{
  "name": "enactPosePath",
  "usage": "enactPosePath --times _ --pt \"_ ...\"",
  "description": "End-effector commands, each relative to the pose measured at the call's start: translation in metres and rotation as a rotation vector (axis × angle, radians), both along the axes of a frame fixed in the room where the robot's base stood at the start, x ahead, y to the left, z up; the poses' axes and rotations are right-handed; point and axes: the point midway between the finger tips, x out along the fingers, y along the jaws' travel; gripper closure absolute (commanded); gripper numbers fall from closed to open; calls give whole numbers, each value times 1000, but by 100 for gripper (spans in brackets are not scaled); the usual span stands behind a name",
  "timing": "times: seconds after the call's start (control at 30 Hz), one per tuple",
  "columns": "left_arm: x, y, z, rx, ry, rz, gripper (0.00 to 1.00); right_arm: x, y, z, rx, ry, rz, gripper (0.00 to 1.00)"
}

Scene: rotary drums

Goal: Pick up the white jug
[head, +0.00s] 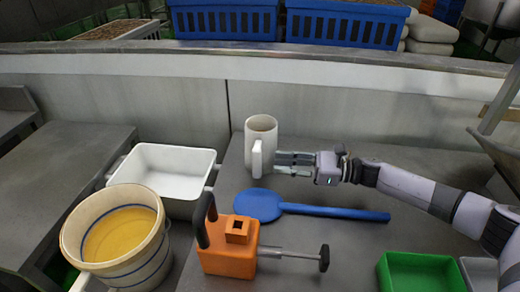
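The white jug (262,130) stands upright on the grey work surface near the back wall in the head view. Its handle (257,160) faces toward me. My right gripper (277,163) reaches in from the right, with its fingertips close beside the jug's right side. A gap shows between its two fingers, and it looks open. I cannot tell whether the fingertips touch the jug. My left gripper is not in view.
A blue paddle (258,206) lies in front of the jug, with an orange tool (228,260) nearer me. A white tub (165,160) and a bucket of yellow contents (120,235) stand left. A green tray (420,272) is front right. A metal wall (130,95) runs behind.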

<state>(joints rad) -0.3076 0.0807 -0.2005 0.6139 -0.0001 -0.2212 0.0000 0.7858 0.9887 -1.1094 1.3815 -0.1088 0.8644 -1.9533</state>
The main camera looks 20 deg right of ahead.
Motion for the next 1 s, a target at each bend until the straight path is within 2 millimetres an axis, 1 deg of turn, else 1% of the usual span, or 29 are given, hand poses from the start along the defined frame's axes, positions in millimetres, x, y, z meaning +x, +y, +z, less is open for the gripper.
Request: enactPosePath --times 0.03,0.27,0.5,0.6,0.7,0.87,0.9,1.0 --pt "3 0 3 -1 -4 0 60 2 7 2 1 -1 2 75" --pt "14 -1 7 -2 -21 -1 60 8 21 1 1 1 2 75" --pt "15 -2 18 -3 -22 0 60 23 56 2 2 0 1 75" --pt "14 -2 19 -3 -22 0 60 27 65 1 0 1 1 75" --pt "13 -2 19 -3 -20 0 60 28 68 0 0 0 0 75" --pt "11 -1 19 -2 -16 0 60 28 68 -1 -1 0 0 75" --pt "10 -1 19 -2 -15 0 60 28 68 -1 -1 0 0 76" --pt "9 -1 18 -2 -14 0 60 28 68 -1 0 1 0 82"
